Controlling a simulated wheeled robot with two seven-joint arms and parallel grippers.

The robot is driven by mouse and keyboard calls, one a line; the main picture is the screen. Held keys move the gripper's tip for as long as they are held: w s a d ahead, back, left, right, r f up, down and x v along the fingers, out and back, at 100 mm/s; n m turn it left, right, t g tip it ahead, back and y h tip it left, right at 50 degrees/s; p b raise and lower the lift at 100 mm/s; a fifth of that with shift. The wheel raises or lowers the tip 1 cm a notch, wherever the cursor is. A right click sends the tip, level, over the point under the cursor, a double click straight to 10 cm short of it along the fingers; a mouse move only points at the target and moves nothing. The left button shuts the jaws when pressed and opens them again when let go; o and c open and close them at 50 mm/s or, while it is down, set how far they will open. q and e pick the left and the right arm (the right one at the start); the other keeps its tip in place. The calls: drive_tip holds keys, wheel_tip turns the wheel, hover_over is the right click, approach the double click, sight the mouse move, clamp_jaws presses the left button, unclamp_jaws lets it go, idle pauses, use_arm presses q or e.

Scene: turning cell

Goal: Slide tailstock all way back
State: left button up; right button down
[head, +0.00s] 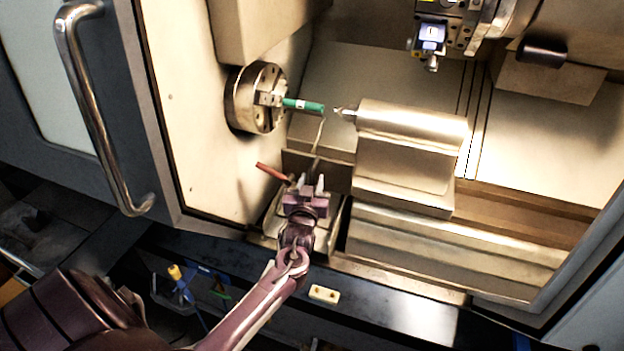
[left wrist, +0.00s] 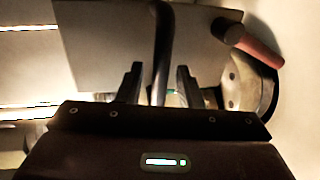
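The tailstock (head: 408,150) is a pale metal block with a round barrel, right of the chuck. Its pointed tip (head: 345,111) faces the end of a green workpiece (head: 304,105), with a small gap between. My left gripper (head: 312,182) is in front of and below the workpiece, left of the tailstock body. In the left wrist view its two fingers (left wrist: 160,84) are apart, with a dark bar (left wrist: 163,45) between them; contact cannot be told. A red handle (head: 271,172) is just left of the gripper; a red rod (left wrist: 260,48) also shows in the left wrist view. My right gripper is not in view.
The chuck (head: 256,98) grips the green workpiece on the left wall. A tool head (head: 432,38) hangs at the upper right. The door handle (head: 95,110) stands at the left. A pale block with dark dots (head: 324,293) lies on the front ledge. The bed right of the tailstock looks clear.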

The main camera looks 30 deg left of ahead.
use_arm(q)
drive_tip(key=shift+w, duration=0.2)
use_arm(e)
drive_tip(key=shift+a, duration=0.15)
use_arm(q)
clamp_jaws()
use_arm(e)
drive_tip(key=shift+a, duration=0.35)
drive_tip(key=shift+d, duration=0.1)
